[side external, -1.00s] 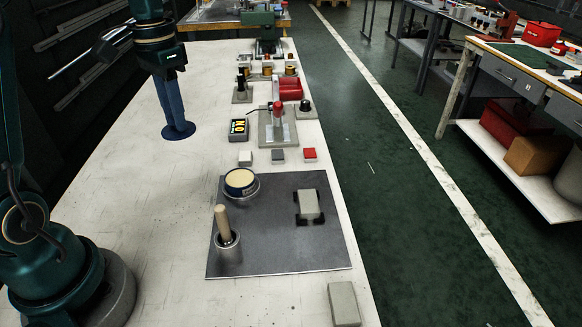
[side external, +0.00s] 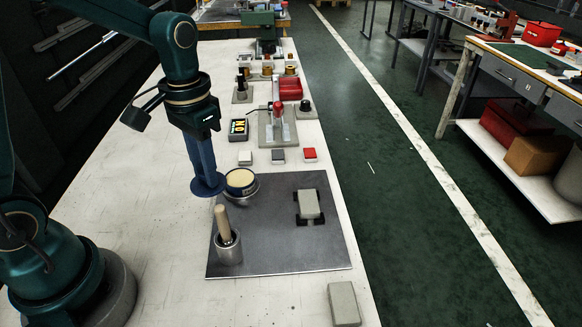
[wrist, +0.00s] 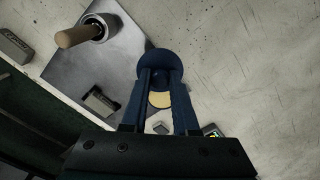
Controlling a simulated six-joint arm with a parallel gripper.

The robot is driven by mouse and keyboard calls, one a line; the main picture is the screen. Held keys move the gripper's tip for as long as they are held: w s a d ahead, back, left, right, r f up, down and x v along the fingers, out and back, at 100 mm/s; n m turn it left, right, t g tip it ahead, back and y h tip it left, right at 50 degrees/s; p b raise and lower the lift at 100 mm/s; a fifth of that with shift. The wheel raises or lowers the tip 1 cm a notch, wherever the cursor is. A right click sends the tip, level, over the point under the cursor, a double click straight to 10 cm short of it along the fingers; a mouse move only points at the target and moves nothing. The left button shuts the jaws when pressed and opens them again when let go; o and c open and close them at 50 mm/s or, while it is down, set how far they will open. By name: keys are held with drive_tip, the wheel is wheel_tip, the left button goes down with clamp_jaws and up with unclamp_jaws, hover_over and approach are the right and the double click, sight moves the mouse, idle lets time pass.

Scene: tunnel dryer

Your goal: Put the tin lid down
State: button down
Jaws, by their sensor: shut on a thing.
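My gripper (side external: 205,170) is shut on the blue round tin lid (side external: 208,186), which hangs level below the fingers. In the wrist view the lid (wrist: 160,64) lies across the fingertips and partly hides the tin's cream contents (wrist: 160,99).
The tin stands at the back left of a grey metal plate (side external: 280,250). A metal cup (side external: 228,254) with a wooden handle (side external: 222,222) stands in front of it. A grey block (side external: 309,205) sits to the right. The white bench top (side external: 150,220) left of the plate is bare.

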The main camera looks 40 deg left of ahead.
hover_over(239, 220)
wheel_tip(239, 220, down, 3)
drive_tip(key=shift+f, duration=2.05)
drive_tip(key=shift+f, duration=0.15)
drive_tip(key=c, duration=0.7)
unclamp_jaws()
